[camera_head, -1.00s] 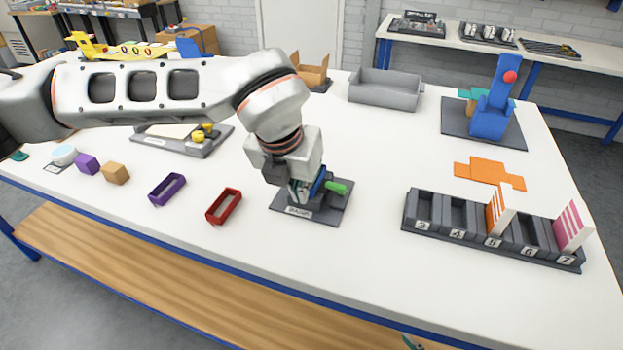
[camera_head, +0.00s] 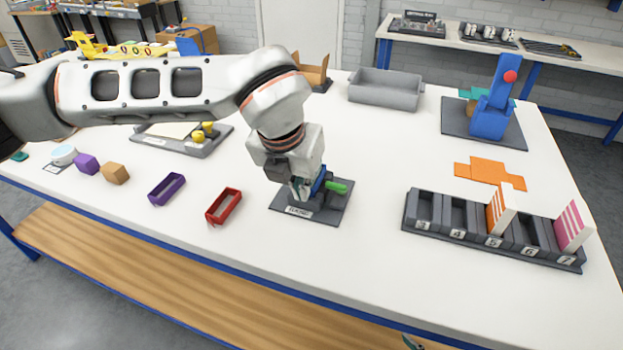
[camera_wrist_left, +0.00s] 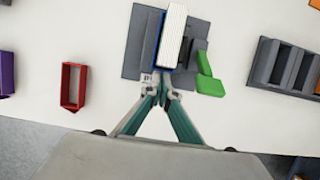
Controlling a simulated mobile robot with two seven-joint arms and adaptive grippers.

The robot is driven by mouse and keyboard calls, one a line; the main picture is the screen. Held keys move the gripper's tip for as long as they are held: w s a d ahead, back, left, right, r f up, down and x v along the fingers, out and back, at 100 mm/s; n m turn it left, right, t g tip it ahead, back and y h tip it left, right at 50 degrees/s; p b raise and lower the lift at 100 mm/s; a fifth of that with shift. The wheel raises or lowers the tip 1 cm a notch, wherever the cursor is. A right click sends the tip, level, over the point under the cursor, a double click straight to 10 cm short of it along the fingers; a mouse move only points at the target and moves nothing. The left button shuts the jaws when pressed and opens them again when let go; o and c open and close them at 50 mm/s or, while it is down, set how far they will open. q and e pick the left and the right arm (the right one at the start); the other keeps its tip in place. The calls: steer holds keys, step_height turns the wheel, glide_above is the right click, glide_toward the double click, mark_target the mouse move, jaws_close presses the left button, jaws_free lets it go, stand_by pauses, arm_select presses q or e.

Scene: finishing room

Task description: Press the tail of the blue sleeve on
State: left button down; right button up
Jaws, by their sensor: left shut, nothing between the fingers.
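The blue sleeve (camera_head: 319,181) stands in a dark grey fixture (camera_head: 330,212) at the front of the table, mostly hidden behind my left gripper (camera_head: 301,194). In the left wrist view, narrow blue edges of the sleeve (camera_wrist_left: 161,53) show along a white ribbed block (camera_wrist_left: 173,35). My left gripper (camera_wrist_left: 161,88) is shut and empty, with its fingertips together at the near end of the sleeve. They look close to it or touching it; I cannot tell which. The tail itself is not clear. My right gripper is not in view.
A green piece (camera_head: 336,187) sticks out on the fixture's right side. A red tray (camera_head: 224,207) and a purple tray (camera_head: 167,190) lie to the left. A numbered rack (camera_head: 460,236) with cards stands to the right. The table's middle is clear.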

arm_select(q)
steer(key=shift+w+d, duration=0.2)
steer(key=shift+w, duration=0.3)
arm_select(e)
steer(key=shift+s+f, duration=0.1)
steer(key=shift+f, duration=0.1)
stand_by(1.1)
arm_select(q)
steer(key=shift+s, duration=0.15)
steer(key=shift+s+a+r, duration=0.1)
steer(key=shift+s+a, duration=0.15)
steer(key=shift+s, duration=0.3)
steer(key=shift+s+a, duration=0.25)
steer(key=shift+s, duration=0.25)
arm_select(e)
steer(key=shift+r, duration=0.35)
arm_select(q)
step_height(320, 180, up, 10)
steer(key=p, duration=0.4)
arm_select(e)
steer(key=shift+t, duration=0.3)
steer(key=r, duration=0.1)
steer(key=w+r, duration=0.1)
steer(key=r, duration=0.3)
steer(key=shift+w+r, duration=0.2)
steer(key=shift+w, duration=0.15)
